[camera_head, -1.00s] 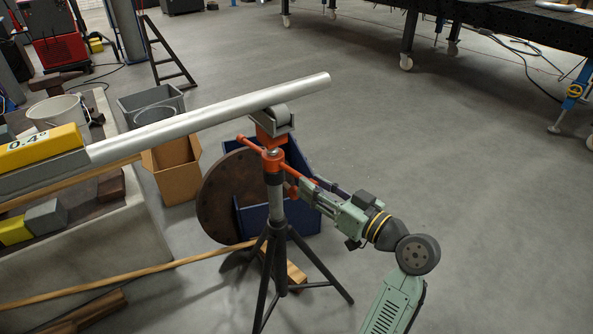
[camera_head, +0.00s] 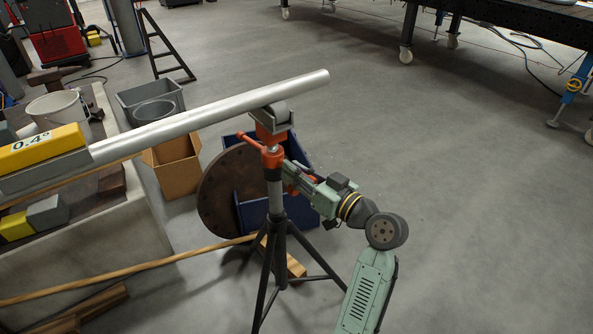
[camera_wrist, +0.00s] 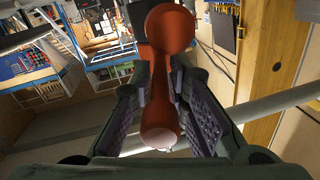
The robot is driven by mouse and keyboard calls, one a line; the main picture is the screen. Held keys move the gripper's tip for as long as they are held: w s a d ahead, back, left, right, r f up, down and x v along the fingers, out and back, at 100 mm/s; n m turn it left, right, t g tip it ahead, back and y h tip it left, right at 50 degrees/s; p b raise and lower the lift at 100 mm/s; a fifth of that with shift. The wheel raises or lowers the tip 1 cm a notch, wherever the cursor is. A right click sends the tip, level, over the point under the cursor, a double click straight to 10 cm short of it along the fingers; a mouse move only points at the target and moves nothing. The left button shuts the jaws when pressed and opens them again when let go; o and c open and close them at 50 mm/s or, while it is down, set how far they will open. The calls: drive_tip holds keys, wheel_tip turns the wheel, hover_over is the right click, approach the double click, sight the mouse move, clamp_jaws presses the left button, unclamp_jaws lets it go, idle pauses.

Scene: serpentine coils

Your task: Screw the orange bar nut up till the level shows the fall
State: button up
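The orange bar nut (camera_head: 271,156) sits on the neck of a tripod stand (camera_head: 277,262), under its roller head. One bar end points up left. The other, by my gripper (camera_head: 293,178), is largely hidden in the head view. In the wrist view the orange bar (camera_wrist: 162,103) runs lengthwise between the spread fingers of my gripper (camera_wrist: 162,80). Gaps show beside its near knob; contact farther in is unclear. The yellow level (camera_head: 52,146), reading 0.4°, lies at the left end of the silver pipe (camera_head: 215,112), which rests on the roller.
A brown round disc (camera_head: 215,195) and a blue bin (camera_head: 247,213) stand close behind the tripod. A cardboard box (camera_head: 174,168) and grey bin (camera_head: 150,100) stand farther left. A long wooden strip (camera_head: 130,271) runs towards the tripod.

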clamp_jaws()
drive_tip(key=shift+a, duration=0.2)
idle(0.5)
